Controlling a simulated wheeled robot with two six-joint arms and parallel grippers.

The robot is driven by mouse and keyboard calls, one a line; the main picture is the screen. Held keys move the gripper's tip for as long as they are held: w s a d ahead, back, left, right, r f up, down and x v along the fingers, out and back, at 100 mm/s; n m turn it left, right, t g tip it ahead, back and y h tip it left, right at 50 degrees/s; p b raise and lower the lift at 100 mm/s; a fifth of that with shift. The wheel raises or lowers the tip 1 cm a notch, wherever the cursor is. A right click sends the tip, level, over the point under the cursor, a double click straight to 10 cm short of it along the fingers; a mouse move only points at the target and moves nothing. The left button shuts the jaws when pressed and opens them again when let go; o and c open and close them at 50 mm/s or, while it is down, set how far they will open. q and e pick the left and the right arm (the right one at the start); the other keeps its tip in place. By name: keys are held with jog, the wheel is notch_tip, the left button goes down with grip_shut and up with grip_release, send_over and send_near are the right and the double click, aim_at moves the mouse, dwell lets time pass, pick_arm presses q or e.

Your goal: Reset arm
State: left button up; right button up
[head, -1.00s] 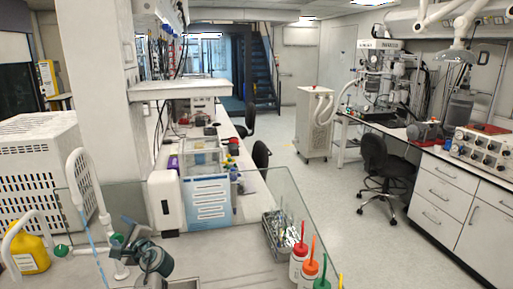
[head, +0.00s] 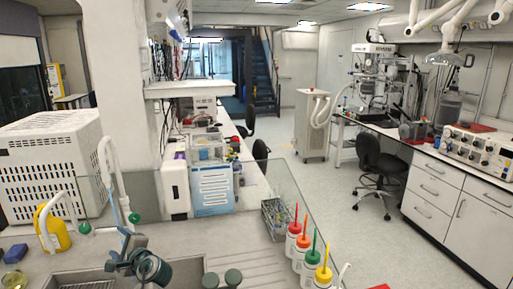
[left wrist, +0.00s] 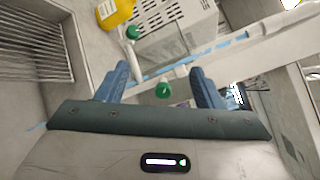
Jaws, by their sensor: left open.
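My left gripper (head: 122,245) is over the grey sink bench at the lower left of the head view, near the white faucet. In the left wrist view my left gripper (left wrist: 160,76) has its two blue fingers spread wide, with nothing held between them. A white faucet pipe with green knobs (left wrist: 163,90) shows behind the gap between the fingers; I cannot tell whether they touch. My right gripper is not in view.
A metal sink (head: 75,279) lies below the left arm. A yellow bottle (head: 54,232) and a white ventilated box (head: 50,160) stand at the left. Several wash bottles (head: 323,274) and a wire basket (head: 275,216) stand at the bench's right edge.

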pick_arm(q)
jog(key=s+d+f+n+g+h, duration=0.3)
jog(key=s+f+n+h, duration=0.3)
jog(key=s+f, duration=1.1)
jog(key=s+d+n+g+h, duration=0.2)
jog(key=s+d+n+h, duration=0.25)
jog(key=s, duration=0.95)
jog(key=s+d+n+g+h, duration=0.25)
jog(key=s+d, duration=0.35)
jog(key=s, duration=0.7)
notch_tip(320, 180, down, 38)
jog(key=a+b, duration=0.3)
jog(key=b, duration=0.3)
jog(key=s+f+g+b, duration=0.1)
jog(key=s+f+b, duration=0.1)
jog(key=s+f, duration=0.7)
jog(key=s+f+b, duration=0.3)
jog(key=s+f, duration=0.6)
jog(key=f, duration=0.4)
jog(key=shift+a+f+n+g, duration=0.25)
jog(key=shift+a+n+g, duration=0.05)
jog(key=shift+a+g, duration=0.1)
jog(key=shift+s, duration=0.25)
jog(key=shift+c, duration=0.2)
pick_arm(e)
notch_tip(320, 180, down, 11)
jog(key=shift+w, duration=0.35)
